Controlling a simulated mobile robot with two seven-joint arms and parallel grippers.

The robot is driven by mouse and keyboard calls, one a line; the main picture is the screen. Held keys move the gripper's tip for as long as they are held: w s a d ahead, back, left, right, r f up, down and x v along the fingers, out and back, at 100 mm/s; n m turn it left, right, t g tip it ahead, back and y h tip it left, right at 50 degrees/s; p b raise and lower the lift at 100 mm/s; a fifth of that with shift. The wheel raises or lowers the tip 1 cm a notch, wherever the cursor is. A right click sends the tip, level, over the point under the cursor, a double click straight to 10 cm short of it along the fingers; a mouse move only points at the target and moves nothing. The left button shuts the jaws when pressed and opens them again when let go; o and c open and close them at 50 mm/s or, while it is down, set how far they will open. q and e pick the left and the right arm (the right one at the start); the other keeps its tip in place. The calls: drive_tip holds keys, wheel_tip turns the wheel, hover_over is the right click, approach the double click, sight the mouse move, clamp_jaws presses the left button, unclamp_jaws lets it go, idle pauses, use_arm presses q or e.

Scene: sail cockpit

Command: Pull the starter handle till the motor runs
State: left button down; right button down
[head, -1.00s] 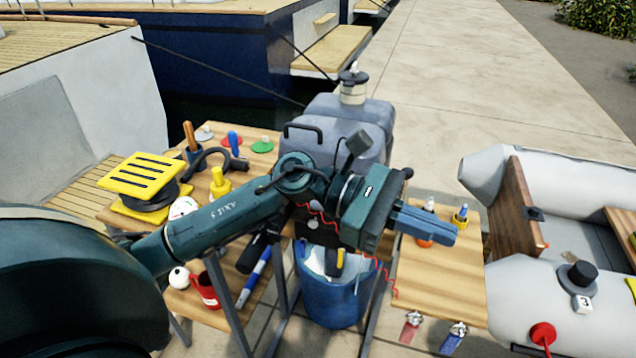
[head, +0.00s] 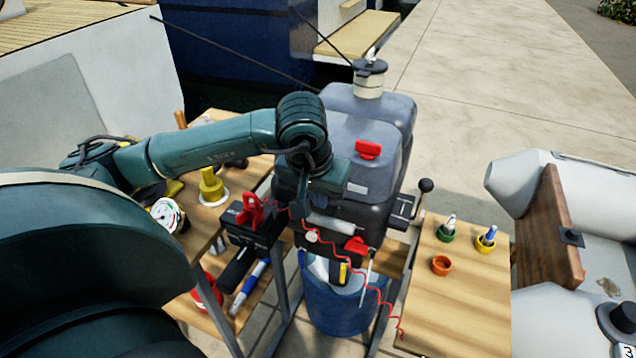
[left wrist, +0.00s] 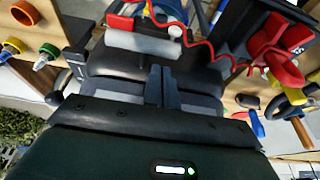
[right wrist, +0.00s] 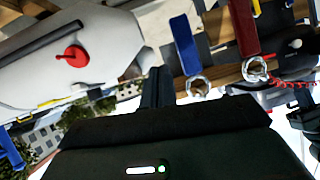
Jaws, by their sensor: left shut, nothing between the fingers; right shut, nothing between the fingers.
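The motor's grey cowl (head: 360,128) stands at the centre of the head view. A red grip (head: 368,150), which looks like the starter handle, sits on its face. My left gripper (head: 325,188) is in front of the motor, below and left of that grip, apart from it. In the left wrist view its fingers (left wrist: 162,82) are shut and empty, against the motor's dark lower part; the red grip cannot be made out there. My right gripper (right wrist: 158,86) is shut and empty in its wrist view, near hanging key floats, and out of the head view.
A red coiled cord (head: 378,290) hangs before the motor, above a blue bucket (head: 338,308). A black box with a red clip (head: 250,210) is left. A wooden table (head: 465,290) with coloured cups is right, beside a grey dinghy (head: 515,185).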

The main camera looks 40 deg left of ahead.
sight(334, 217)
use_arm(q)
drive_tip(key=shift+x, duration=1.8)
use_arm(e)
drive_tip(key=shift+w, duration=0.1)
